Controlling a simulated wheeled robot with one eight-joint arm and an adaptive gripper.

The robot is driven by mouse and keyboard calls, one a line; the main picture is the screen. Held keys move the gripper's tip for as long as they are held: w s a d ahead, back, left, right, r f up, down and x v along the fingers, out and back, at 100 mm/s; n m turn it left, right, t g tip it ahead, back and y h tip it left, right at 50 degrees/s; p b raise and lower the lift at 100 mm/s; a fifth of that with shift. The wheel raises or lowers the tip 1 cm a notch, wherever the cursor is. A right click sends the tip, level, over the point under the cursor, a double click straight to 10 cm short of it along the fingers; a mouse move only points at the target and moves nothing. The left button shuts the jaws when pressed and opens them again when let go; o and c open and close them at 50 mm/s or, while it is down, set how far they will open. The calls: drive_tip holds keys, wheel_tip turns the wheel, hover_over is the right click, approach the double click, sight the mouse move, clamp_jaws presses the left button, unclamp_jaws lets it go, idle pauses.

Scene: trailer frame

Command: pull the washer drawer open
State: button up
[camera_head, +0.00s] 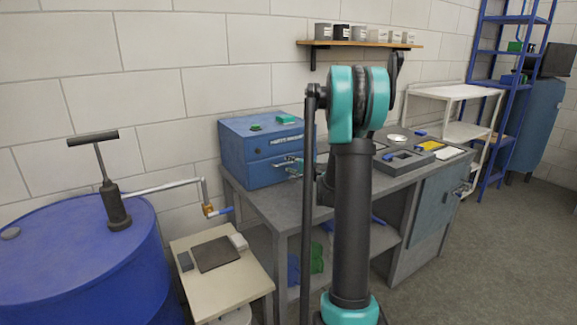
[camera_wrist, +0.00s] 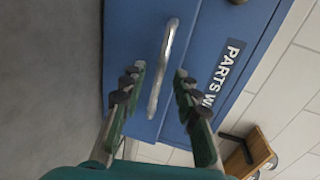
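The blue parts cabinet (camera_head: 245,158) sits on the left end of the grey workbench, its front partly hidden by my arm. In the wrist view its blue front (camera_wrist: 125,35) carries a white-lettered label reading "PARTS W…" (camera_wrist: 228,65), cut off by my gripper. A silver bar handle (camera_wrist: 166,45) is on the panel beside the label, across a seam. My gripper (camera_wrist: 158,78) is open, with one finger on each side of the handle. A gap shows between each finger and the bar. In the head view my gripper (camera_head: 290,163) is small at the cabinet's front.
A blue drum (camera_head: 80,260) with a hand pump stands at left, beside a small beige table (camera_head: 225,285). Trays (camera_head: 405,160) lie on the bench to the right. A wooden wall shelf (camera_head: 360,43) holds several cans. Grey floor is clear at right.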

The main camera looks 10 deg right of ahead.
drive_tip(key=shift+x, duration=0.8)
drive_tip(key=shift+c, duration=0.4)
clamp_jaws()
